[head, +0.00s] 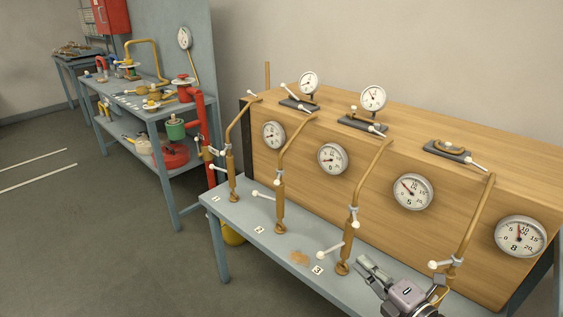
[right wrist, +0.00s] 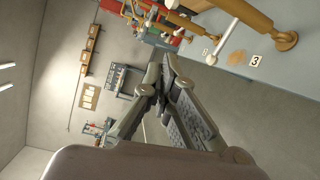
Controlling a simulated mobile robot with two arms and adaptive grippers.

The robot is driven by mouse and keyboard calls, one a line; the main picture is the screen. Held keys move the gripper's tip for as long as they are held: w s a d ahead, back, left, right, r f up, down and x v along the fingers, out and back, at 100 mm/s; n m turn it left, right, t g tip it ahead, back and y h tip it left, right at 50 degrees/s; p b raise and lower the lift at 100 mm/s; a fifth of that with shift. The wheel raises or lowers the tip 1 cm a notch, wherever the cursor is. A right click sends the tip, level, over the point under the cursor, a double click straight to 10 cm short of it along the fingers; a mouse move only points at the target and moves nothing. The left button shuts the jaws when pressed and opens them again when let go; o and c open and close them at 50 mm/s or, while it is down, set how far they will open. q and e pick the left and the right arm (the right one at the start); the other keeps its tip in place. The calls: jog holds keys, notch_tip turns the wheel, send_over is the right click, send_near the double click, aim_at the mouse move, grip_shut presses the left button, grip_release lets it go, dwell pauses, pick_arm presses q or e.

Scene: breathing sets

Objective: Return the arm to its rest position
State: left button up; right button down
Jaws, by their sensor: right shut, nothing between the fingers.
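My right gripper (head: 372,268) is at the bottom right of the head view, over the front of the grey-blue bench (head: 250,225). It is shut and empty. In the right wrist view its fingers (right wrist: 165,65) meet at the tips with nothing between them. In the head view it is just right of the foot of the pipe by label 3 (head: 317,270) and in front of the rightmost pipe (head: 474,225). I cannot tell whether it touches anything. My left gripper is not in view.
A wooden cabinet (head: 330,190) with several round gauges (head: 413,191) stands on the bench. Brown pipes with white-knobbed levers (head: 330,253) rise along its front. A second bench (head: 120,100) with valves and a red pipe (head: 203,130) is at the left. The floor (head: 100,240) at the left is clear.

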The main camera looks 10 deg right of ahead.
jog(key=s+d+f+m+g+h, duration=0.35)
jog(key=s+f+m+h, duration=0.35)
jog(key=m, duration=0.8)
jog(key=s+a+f+m+g+y, duration=0.1)
jog(key=s+a+f+m+g, duration=0.2)
jog(key=s+a+f+g, duration=0.25)
jog(key=s+a+f+m+g+y, duration=0.2)
jog(key=s+a+f+m+g, duration=0.15)
jog(key=s+a, duration=0.45)
notch_tip(320, 180, down, 24)
jog(key=s+d+g+p, duration=0.1)
jog(key=s+g, duration=0.1)
jog(key=s+d+f+g+p, duration=0.1)
jog(key=s+d+f, duration=0.2)
jog(key=s+f, duration=1.2)
jog(key=shift+s+n, duration=0.45)
jog(key=shift+s, duration=0.55)
